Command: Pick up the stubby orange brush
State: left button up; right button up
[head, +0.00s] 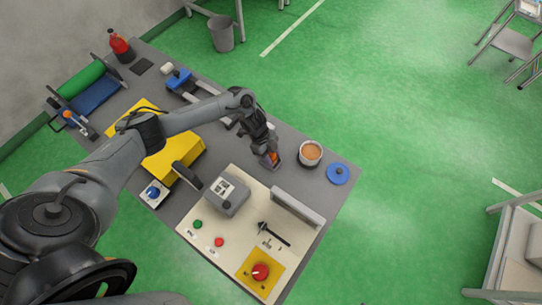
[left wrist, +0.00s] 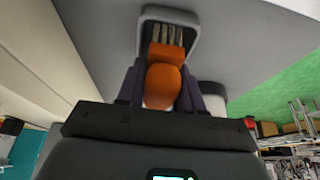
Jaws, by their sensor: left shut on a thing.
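The stubby orange brush (left wrist: 163,82) is between the two dark fingers of my left gripper (left wrist: 162,98) in the left wrist view. The gripper is shut on its rounded orange handle. Beyond the handle, pale strips that look like bristles show inside a light grey frame (left wrist: 196,32); I cannot tell whether the brush touches this frame. In the head view my left gripper (head: 271,157) points down over the grey bench, with a bit of orange at its tips. The fingers hide much of the brush there. My right gripper is not in view.
A pot with tan contents (head: 311,152) and a blue disc (head: 338,174) stand right of the gripper. A cream panel (head: 207,236) with buttons, a red knob (head: 261,271) and an upright grey plate (head: 298,207) lies nearer. A yellow block (head: 172,160) is left.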

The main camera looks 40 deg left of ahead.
pick_arm(q)
notch_tip(320, 180, up, 4)
jog(key=shift+r, duration=0.2)
jog(key=s+d+r, duration=0.2)
jog(key=d+r, duration=0.1)
jog(key=d, duration=0.2)
jog(key=s+d+r+p, duration=0.1)
jog(key=d+r, duration=0.2)
jog(key=d, duration=0.3)
jog(key=shift+s+r, duration=0.3)
jog(key=shift+s, duration=0.1)
jog(key=o, duration=0.4)
jog(key=c, duration=0.3)
